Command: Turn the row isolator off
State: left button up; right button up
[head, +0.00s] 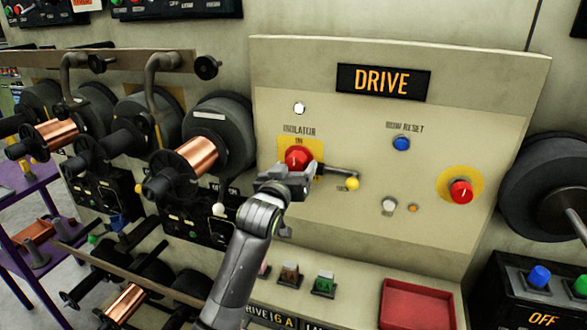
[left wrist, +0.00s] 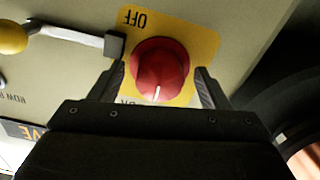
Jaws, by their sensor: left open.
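The row isolator is a round red knob (head: 297,156) on a yellow plate, under the word ISOLATOR on the DRIVE panel (head: 450,120). ON is printed above it in the head view. In the left wrist view, which is upside down, the knob (left wrist: 160,66) shows OFF at its far side; its white pointer mark faces the partly hidden ON label. My left gripper (head: 299,174) is at the knob, hiding its lower part. In the left wrist view its fingers (left wrist: 160,80) are open, one on each side of the knob, with gaps visible. My right gripper is not in view.
A lever with a yellow ball (head: 352,184) sticks out close to the right of the knob. Further right are a blue button (head: 401,144) and a red button (head: 461,191). Copper spools (head: 197,158) stand close on the left. A red tray (head: 417,306) is below.

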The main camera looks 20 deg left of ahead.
pick_arm(q)
jog(key=shift+c, duration=0.4)
jog(key=c, duration=0.9)
jog(key=shift+m, duration=0.3)
jog(key=m+p, duration=0.2)
jog(key=shift+r+m, duration=0.1)
jog(key=shift+m, duration=0.3)
jog(key=m+p, duration=0.2)
jog(key=m, duration=0.3)
jog(key=shift+a, duration=0.15)
jog(key=m+p, duration=0.1)
jog(key=m, duration=0.4)
jog(key=shift+p, duration=0.4)
jog(key=shift+a+m+p, duration=0.1)
jog(key=shift+m+p, duration=0.55)
jog(key=shift+m, duration=1.55)
